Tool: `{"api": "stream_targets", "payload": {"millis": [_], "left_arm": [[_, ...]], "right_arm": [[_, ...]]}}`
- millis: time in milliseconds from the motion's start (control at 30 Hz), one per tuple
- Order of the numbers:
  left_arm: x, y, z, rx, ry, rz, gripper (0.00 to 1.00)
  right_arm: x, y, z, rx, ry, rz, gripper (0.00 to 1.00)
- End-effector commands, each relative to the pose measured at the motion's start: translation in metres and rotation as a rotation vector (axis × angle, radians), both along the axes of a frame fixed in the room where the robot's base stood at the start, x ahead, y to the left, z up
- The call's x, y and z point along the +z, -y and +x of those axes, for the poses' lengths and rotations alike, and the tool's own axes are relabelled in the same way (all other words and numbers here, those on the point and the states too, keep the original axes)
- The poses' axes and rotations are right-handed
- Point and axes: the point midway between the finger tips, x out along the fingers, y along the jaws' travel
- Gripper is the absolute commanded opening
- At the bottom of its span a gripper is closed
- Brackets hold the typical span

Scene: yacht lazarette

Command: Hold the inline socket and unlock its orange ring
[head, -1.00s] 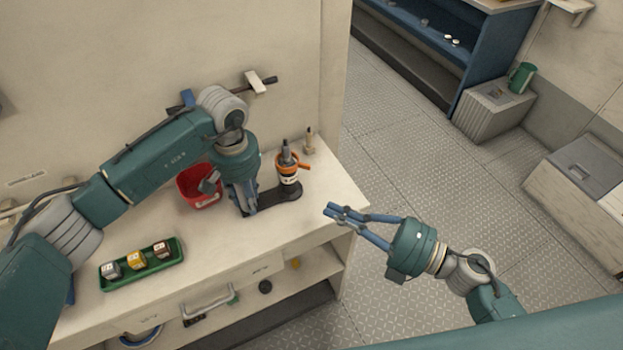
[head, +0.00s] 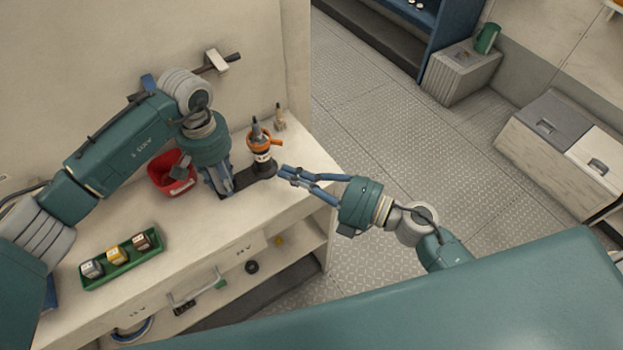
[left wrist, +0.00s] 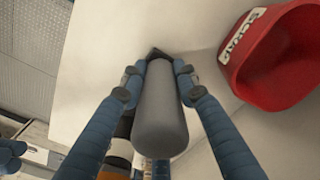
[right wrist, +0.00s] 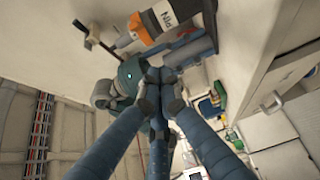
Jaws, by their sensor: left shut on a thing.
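The inline socket stands upright on a dark base (head: 262,169) near the counter's right end. Its orange ring (head: 262,143) has a lever sticking out to the right, with a grey plug above and a white label below. My left gripper (head: 224,190) is shut on a grey upright cylinder (left wrist: 160,112) at the left end of that base. My right gripper (head: 284,175) looks shut and empty, just right of the base and below ring height. In the right wrist view the ring (right wrist: 148,25) is above its fingertips, apart from them. The cylinder is largely hidden in the head view.
A red bin (head: 170,178) stands left of my left gripper. A small tan fitting (head: 279,120) stands behind the socket. The floor right of the counter is clear.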

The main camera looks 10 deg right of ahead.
Motion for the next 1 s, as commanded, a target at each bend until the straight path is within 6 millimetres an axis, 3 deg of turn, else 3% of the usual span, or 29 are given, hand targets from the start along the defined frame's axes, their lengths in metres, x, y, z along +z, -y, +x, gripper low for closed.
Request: {"api": "stream_targets", "payload": {"millis": [133,400,1000], "left_arm": [[0.001,0.000,0.001,0.001,0.002,0.000,0.00],[0.000,0.000,0.001,0.001,0.001,0.000,0.00],[0.000,0.000,0.000,0.000,0.000,0.000,0.00]], "right_arm": [[0.002,-0.024,0.020,0.001,0.003,0.002,0.00],[0.000,-0.006,0.050,-0.001,0.000,0.000,0.00],[-0.001,-0.003,0.055,0.019,0.000,-0.002,0.00]]}}
